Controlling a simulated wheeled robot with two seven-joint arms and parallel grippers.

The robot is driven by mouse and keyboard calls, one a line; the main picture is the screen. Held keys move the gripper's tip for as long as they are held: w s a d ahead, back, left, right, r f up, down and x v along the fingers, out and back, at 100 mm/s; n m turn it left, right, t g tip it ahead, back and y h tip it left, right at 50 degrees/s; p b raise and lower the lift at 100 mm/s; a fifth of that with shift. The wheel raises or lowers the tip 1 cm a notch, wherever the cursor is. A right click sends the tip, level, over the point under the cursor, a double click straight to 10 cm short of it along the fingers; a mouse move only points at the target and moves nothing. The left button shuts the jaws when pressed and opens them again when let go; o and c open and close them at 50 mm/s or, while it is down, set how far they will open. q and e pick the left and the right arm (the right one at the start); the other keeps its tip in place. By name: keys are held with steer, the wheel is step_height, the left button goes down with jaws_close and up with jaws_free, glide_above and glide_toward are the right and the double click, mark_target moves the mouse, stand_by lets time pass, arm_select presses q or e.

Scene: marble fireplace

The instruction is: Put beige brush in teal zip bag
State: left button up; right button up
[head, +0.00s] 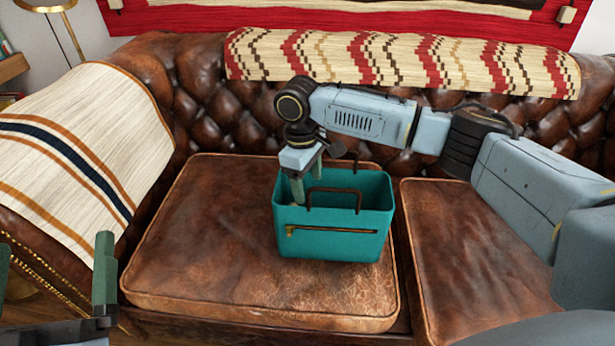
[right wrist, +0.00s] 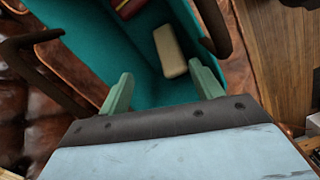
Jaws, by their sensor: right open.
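The teal zip bag (head: 333,246) stands open on the left brown leather seat cushion, with a brass zip on its front and brown handles. My right gripper (head: 308,182) points down at the bag's open top, its fingers apart. In the right wrist view, the right gripper (right wrist: 162,84) is open with nothing between its fingertips. A beige block-shaped object, apparently the beige brush (right wrist: 169,51), lies inside the bag (right wrist: 97,58) beyond the fingertips. The head view hides most of the bag's inside. My left gripper (head: 54,275) is at the lower left, open and empty.
A dark red object (right wrist: 130,8) also lies in the bag. The left seat cushion (head: 190,245) is bare around the bag. A striped blanket (head: 85,145) covers the left armrest, and a patterned throw (head: 400,62) lies over the backrest.

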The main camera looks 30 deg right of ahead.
arm_select(q)
step_height(320, 180, down, 12)
steer(key=a+r+g+y+p, duration=0.1)
steer(key=a+g+y+p, duration=0.2)
steer(key=g, duration=0.5)
steer(key=s+a+f+g+y+p, duration=0.2)
steer(key=s+a+f+g+p, duration=0.1)
steer(key=s+f+g, duration=0.4)
step_height(320, 180, down, 2)
steer(key=shift+s+n+g, duration=0.35)
steer(key=shift+n+g, duration=0.05)
arm_select(e)
step_height(320, 180, up, 12)
steer(key=shift+w+a, duration=0.45)
